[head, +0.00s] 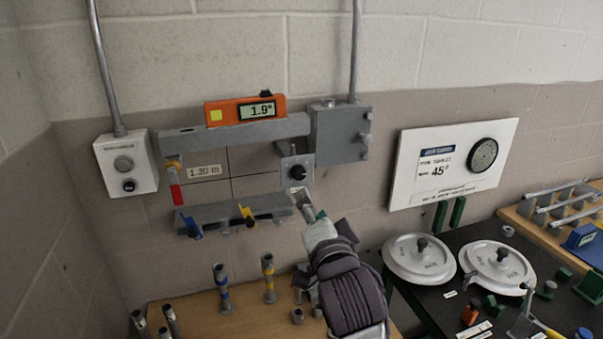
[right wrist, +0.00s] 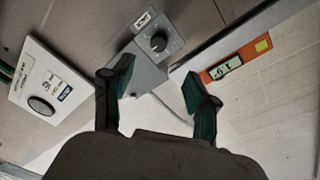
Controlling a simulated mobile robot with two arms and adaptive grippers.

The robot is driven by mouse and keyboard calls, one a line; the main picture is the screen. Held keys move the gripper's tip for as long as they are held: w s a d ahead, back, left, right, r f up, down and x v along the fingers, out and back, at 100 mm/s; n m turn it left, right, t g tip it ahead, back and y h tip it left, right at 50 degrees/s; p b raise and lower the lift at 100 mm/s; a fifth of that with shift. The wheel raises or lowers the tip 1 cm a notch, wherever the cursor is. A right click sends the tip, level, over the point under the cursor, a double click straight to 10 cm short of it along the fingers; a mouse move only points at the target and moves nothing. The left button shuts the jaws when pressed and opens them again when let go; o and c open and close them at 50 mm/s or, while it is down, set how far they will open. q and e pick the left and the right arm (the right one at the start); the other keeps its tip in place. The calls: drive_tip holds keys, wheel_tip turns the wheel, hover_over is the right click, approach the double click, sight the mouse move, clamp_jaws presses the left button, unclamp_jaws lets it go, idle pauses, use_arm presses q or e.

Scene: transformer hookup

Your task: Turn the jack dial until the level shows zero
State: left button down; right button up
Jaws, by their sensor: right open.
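The orange level (head: 245,110) sits on top of the upper grey bar (head: 233,134) on the wall, and its display reads 1.9°. It also shows in the right wrist view (right wrist: 236,61). The jack dial (head: 297,173) is a black knob on a grey plate at the right end of the bars. It shows in the right wrist view (right wrist: 158,41) above and between my fingers. My right gripper (head: 306,206) is open, just below the dial and apart from it. Its two green-padded fingers (right wrist: 158,92) hold nothing. My left gripper is not in view.
A grey box (head: 340,133) with a conduit is right of the dial. A white sign board (head: 453,163) reading 45° hangs further right. The wooden table (head: 240,318) below holds upright posts. Two white discs (head: 420,258) lie on the dark table.

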drive_tip(key=b, duration=0.1)
approach(299, 176)
drive_tip(key=w, duration=0.1)
use_arm(q)
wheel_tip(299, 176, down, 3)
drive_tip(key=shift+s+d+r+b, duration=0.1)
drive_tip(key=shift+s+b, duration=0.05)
drive_tip(key=shift+b, duration=0.65)
use_arm(e)
drive_tip(key=w, duration=0.2)
drive_tip(key=w+a, duration=0.1)
drive_tip(key=w, duration=0.4)
drive_tip(key=shift+w+a, duration=0.25)
drive_tip(key=shift+a, duration=0.1)
drive_tip(key=shift+c, duration=0.3)
clamp_jaws()
